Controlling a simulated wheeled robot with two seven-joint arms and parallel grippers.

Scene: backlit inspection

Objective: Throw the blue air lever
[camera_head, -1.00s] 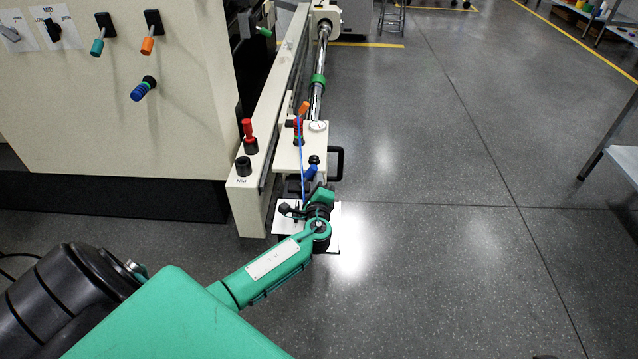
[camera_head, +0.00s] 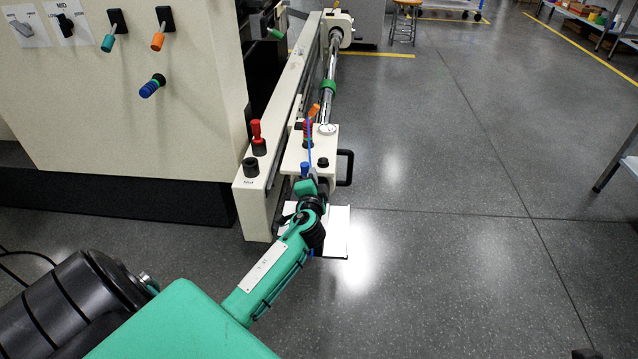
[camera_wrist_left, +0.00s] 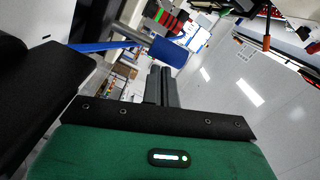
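The blue-tipped lever (camera_head: 304,168) stands at the near end of the cream carriage (camera_head: 322,143), looking nearly upright in the head view. Its base is hidden behind my gripper and wrist. My left gripper (camera_head: 305,186) is right at the lever, on its near side. In the left wrist view the blue grip (camera_wrist_left: 168,52) lies just beyond the tips of my grey fingers (camera_wrist_left: 160,70), on a grey stem. The fingers are side by side with nothing seen between them. Whether they touch the lever I cannot tell. My right gripper is not in view.
A red knob (camera_head: 257,131) and a black knob (camera_head: 250,167) stand on the rail beside the carriage. An orange-tipped lever (camera_head: 314,110) and a thin blue hose (camera_head: 309,140) are close by. A black handle (camera_head: 347,167) sticks out right. Floor to the right is clear.

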